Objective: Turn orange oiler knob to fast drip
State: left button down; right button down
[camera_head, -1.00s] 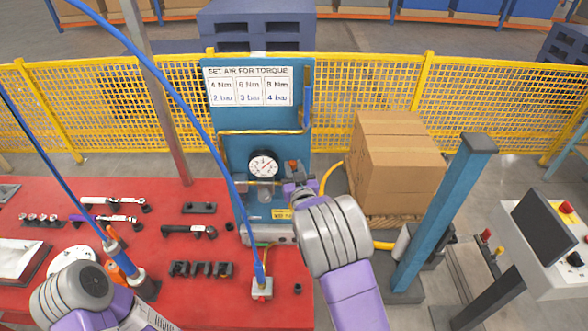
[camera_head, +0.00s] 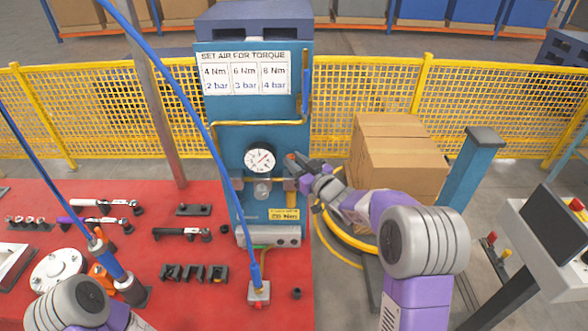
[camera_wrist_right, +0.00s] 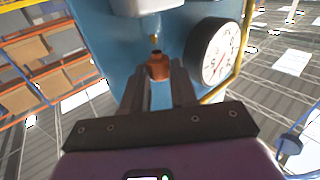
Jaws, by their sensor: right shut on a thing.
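The orange oiler knob (camera_wrist_right: 158,68) is between the fingertips of my right gripper (camera_wrist_right: 158,85) in the right wrist view, below a brass nozzle. In the head view the knob (camera_head: 291,157) shows small and reddish at the top of the oiler, right of the gauge (camera_head: 260,161). My right gripper (camera_head: 308,178) reaches it from the right and is shut on it. The fingers partly hide the oiler body. The blue air panel (camera_head: 233,135) carries the gauge and a torque sign (camera_head: 245,77). My left arm is at the lower left; its fingers are hidden.
The red bench (camera_head: 130,215) holds wrenches, sockets and a blue tool (camera_head: 115,265) on a hose. A cardboard box (camera_head: 395,165) and a blue post (camera_head: 460,185) stand right of the panel. A yellow fence (camera_head: 370,90) runs behind.

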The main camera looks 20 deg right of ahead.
pick_arm(q)
jog(key=shift+r+p, duration=0.95)
jog(key=shift+r, duration=0.05)
pick_arm(e)
jog(key=shift+w+d+n+g+y, duration=0.1)
jog(key=shift+d+n+g+y, duration=0.1)
jog(key=shift+n+g+y, duration=0.6)
jog(key=shift+w+d+n+g+y, duration=0.15)
jog(key=shift+n+y, duration=0.45)
jog(key=shift+y, duration=0.6)
jog(key=shift+s, duration=0.1)
jog(key=c, duration=0.9)
grip_release()
jog(key=shift+s+r, duration=0.1)
pick_arm(q)
jog(key=shift+s, duration=0.1)
pick_arm(e)
jog(key=shift+d, duration=0.1)
